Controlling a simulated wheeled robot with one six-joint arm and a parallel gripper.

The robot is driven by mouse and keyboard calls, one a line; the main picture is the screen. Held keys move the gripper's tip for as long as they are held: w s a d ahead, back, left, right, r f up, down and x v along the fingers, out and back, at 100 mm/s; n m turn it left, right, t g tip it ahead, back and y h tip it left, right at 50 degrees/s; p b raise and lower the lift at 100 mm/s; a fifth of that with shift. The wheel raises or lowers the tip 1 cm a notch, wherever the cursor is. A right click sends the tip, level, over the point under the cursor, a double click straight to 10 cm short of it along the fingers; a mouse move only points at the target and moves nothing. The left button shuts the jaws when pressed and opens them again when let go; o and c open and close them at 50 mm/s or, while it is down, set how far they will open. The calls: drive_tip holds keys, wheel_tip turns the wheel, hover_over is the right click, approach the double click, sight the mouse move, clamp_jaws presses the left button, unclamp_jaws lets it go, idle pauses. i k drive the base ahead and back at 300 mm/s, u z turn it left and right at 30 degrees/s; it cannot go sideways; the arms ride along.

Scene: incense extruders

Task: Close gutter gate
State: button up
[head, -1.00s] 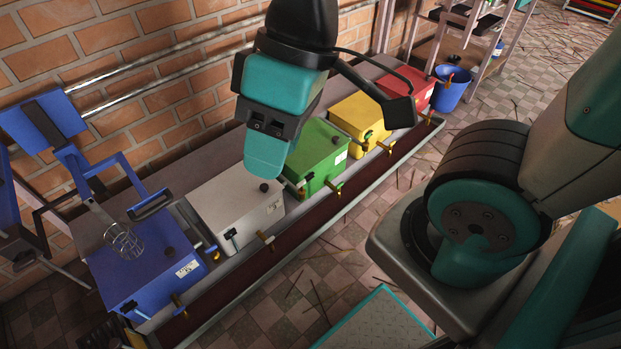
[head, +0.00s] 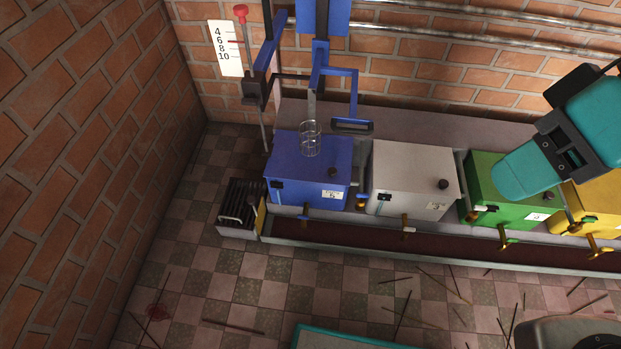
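The gutter (head: 440,254), a long grey trough with a dark red inside, runs along the front of the coloured boxes. At its left end stands a small upright yellow plate (head: 261,219), which looks like the gutter gate. It is beside a dark slatted box with a handle (head: 238,205). It is too small to tell whether the plate is raised or lowered. My gripper (head: 507,185) is teal, at the right above the green box, far from the yellow plate. I see it from one side, so the gap between its fingers is hidden.
A blue box (head: 308,172), a white box (head: 411,178), a green box (head: 484,185) and a yellow box (head: 600,195) stand in a row with brass taps in front. A blue lever frame rises behind the blue box. The checkered floor has scattered sticks; brick walls close the corner.

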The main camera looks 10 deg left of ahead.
sight(251, 200)
drive_tip(key=u, duration=0.3)
drive_tip(key=k, duration=0.35)
drive_tip(key=u, duration=0.65)
drive_tip(key=i, duration=1.1)
drive_tip(key=u, duration=0.3)
